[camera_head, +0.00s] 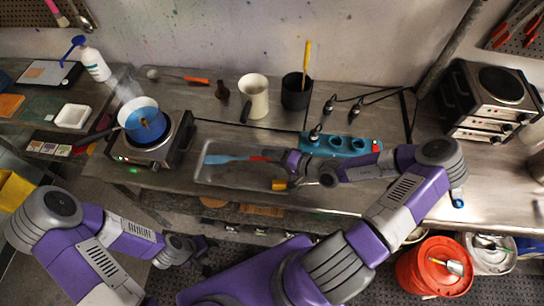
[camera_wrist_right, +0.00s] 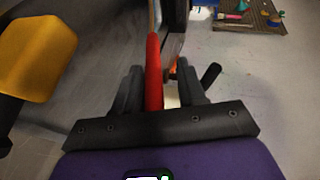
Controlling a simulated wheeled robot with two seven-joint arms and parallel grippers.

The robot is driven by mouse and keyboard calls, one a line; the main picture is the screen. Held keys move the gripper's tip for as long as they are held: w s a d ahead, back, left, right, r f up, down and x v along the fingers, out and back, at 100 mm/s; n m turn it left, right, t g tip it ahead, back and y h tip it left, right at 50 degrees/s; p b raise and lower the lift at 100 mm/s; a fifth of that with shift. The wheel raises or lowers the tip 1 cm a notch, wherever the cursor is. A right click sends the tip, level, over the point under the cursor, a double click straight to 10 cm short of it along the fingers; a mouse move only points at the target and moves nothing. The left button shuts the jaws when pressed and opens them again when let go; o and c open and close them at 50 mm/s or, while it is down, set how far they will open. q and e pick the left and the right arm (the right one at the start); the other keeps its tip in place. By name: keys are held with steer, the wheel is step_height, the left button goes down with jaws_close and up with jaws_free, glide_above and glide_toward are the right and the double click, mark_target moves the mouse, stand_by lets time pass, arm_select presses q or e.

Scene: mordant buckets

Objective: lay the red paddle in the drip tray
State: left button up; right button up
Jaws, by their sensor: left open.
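The red paddle (camera_head: 260,158) shows as a short red length at my right gripper (camera_head: 283,163). In the right wrist view its red shaft (camera_wrist_right: 154,75) runs between my right fingers (camera_wrist_right: 160,80), which look shut on it. A pale blue flat piece (camera_head: 225,159) lines up with the red length over the drip tray; I cannot tell whether both are one piece. The grey drip tray (camera_head: 203,176) is shallow and sits on the bench. My right gripper is at the tray's right end, partly hiding it. My left gripper (camera_head: 205,245) is open and empty, low in front of the bench.
A hot plate (camera_head: 150,150) with a blue-filled pan (camera_head: 141,117) stands left of the tray. A turquoise rack (camera_head: 340,145), a cream jug (camera_head: 254,95) and a dark pot (camera_head: 296,95) stand behind. A yellow-headed tool (camera_head: 279,185) is near the tray's front right.

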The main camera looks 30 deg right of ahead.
steer(key=shift+o, duration=1)
steer(key=shift+v, duration=3.8)
